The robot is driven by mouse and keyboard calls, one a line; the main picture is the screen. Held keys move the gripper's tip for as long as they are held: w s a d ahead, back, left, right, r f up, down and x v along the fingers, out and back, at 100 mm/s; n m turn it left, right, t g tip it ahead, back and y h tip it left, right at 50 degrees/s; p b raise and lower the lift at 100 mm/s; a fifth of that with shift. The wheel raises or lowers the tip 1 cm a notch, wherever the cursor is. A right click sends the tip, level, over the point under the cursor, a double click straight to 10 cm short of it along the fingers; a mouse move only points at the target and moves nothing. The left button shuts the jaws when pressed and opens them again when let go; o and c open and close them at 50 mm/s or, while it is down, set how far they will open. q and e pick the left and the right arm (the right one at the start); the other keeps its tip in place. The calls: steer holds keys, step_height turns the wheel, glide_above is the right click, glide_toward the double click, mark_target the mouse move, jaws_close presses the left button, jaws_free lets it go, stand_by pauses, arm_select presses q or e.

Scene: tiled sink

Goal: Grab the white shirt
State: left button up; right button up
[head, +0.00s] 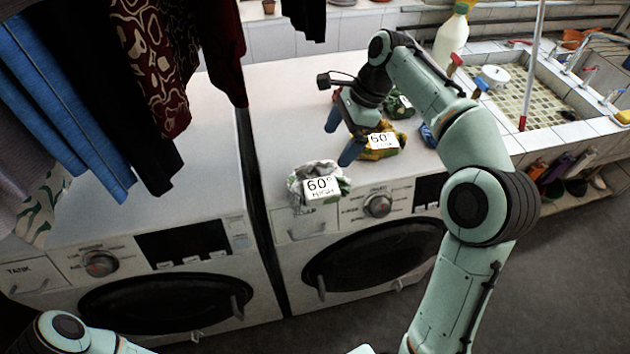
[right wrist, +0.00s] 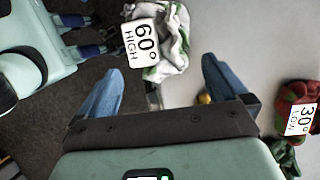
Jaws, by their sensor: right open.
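The white shirt (head: 318,183) is a crumpled white cloth with green patches, bearing a "60° HIGH" label, at the front edge of the right washing machine's top. It also shows in the right wrist view (right wrist: 172,45), beyond and between my fingertips. My right gripper (head: 341,138) is open, with blue fingers pointing down, above the machine top behind and to the right of the shirt. My left gripper is not in the head view; only part of that arm shows at bottom left.
A yellow cloth (head: 380,142) with a 60° label lies right of the gripper. Green (head: 400,106) and blue (head: 428,136) cloths lie near it. A red cloth (right wrist: 296,92) has a 30° label. Dark clothes (head: 110,90) hang at left. The left machine top (head: 205,150) is clear.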

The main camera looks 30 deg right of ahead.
mark_target(318, 176)
steer(key=x, duration=0.3)
steer(key=shift+s+f+b, duration=0.15)
steer(key=shift+s+b, duration=0.15)
steer(key=shift+w+a+f, duration=0.2)
steer(key=shift+a+f, duration=0.05)
steer(key=shift+f, duration=0.2)
steer(key=b+x, duration=0.1)
steer(key=x, duration=0.4)
steer(key=shift+a, duration=0.25)
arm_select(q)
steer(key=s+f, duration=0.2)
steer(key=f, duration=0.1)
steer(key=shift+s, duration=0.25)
